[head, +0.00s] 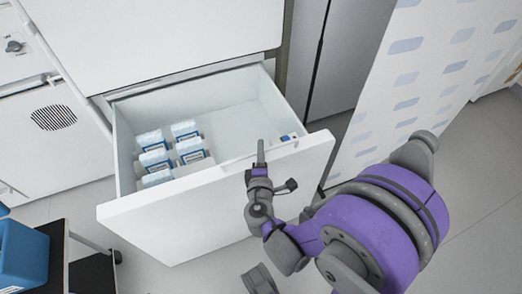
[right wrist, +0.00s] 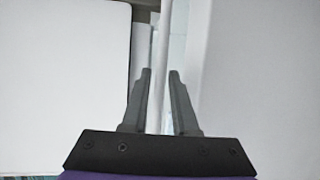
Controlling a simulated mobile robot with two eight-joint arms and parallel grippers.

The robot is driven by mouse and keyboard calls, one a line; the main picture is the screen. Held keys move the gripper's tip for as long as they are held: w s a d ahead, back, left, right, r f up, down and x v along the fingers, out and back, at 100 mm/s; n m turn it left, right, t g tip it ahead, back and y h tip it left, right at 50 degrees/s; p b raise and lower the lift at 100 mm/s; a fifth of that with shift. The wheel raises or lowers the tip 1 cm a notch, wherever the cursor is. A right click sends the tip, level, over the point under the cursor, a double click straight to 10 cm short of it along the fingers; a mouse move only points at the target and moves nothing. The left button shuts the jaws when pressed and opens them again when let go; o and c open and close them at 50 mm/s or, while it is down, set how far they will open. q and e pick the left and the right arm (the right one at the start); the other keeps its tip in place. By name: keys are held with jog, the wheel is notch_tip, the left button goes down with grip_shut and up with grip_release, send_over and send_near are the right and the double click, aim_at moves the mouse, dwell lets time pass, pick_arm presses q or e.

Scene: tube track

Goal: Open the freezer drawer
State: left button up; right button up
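The white freezer drawer (head: 215,205) is pulled out from the white cabinet, and its inside shows from above. Several white and blue boxes (head: 188,150) stand in its left half. My right gripper (head: 259,160) is at the drawer front's top edge, right of its middle. In the right wrist view, its two dark fingers (right wrist: 160,100) stand apart, one on each side of the thin white edge (right wrist: 162,60). A gap shows beside the edge, so the fingers are not closed tight on it. My left gripper is not in view.
A blue bin (head: 22,255) on a dark cart (head: 90,272) stands at the lower left. A white panel with blue patches (head: 430,80) stands to the right. Grey floor (head: 190,275) is clear below the drawer.

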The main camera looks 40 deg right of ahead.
jog(key=p+v, duration=0.1)
jog(key=v, duration=0.9)
jog(key=shift+s+a, duration=0.25)
jog(key=shift+s, duration=0.05)
jog(key=shift+r, duration=0.1)
